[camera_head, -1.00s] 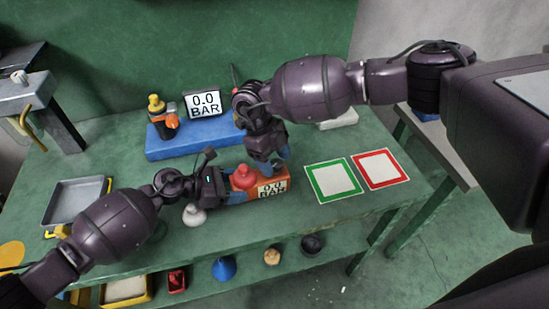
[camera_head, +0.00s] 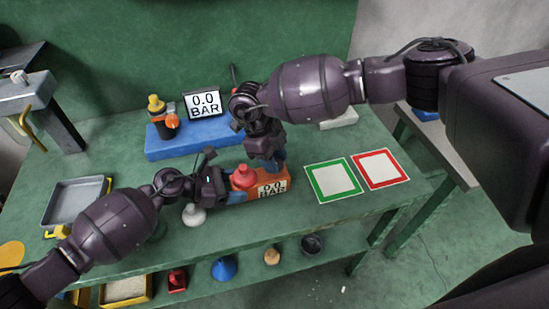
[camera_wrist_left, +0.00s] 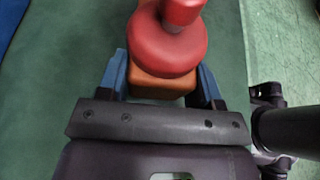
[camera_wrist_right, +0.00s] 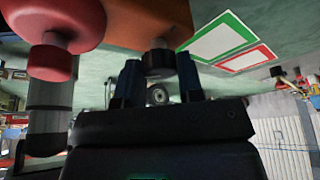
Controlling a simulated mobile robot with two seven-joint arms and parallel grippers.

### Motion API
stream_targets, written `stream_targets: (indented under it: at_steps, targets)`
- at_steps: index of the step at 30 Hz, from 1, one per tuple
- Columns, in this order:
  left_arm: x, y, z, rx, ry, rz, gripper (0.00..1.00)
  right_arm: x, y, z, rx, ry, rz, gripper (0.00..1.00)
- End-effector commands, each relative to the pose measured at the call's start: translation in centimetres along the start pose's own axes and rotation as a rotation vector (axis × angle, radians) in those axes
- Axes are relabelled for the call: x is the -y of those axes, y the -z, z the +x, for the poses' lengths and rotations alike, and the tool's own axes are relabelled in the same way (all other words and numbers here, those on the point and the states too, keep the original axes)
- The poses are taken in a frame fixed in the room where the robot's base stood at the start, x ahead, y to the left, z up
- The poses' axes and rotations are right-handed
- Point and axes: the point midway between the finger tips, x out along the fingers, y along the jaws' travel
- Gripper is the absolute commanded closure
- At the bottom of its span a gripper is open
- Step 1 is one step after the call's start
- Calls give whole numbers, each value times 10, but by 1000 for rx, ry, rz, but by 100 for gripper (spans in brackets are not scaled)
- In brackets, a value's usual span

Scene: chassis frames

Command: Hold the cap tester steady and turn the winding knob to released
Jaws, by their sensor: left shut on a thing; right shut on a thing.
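The cap tester (camera_head: 278,178) is an orange block with a white "0.0 BAR" label, lying on the green bench. A red round part with a stem (camera_head: 243,174) stands on its left end; it is also large in the left wrist view (camera_wrist_left: 172,45). My left gripper (camera_head: 226,197) is shut on that left end, with a blue finger on each side of the orange body (camera_wrist_left: 160,85). My right gripper (camera_head: 272,164) reaches down from behind. In the right wrist view its fingers are shut on the dark winding knob (camera_wrist_right: 159,62) at the orange body (camera_wrist_right: 150,20). The knob's marking is hidden.
Green-framed (camera_head: 333,180) and red-framed (camera_head: 380,169) pads lie to the right. A blue stand (camera_head: 190,141) with a yellow-topped bottle (camera_head: 157,112) and a "0.0 BAR" display (camera_head: 203,103) is behind.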

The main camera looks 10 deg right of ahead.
Motion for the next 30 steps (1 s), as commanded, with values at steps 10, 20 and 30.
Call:
stream_targets:
  at_steps: [10, 20, 30]
  targets:
    - [0, 0, 0, 0, 0, 0, 75, -2, 0, -1, 1, 106, -255, 89]
    - [0, 0, 0, 0, 1, 0, 75, -4, 0, 0, 2, 182, -443, 89]
    - [0, 0, 0, 0, 1, 0, 75, -4, 1, 0, 1, 213, -516, 89]
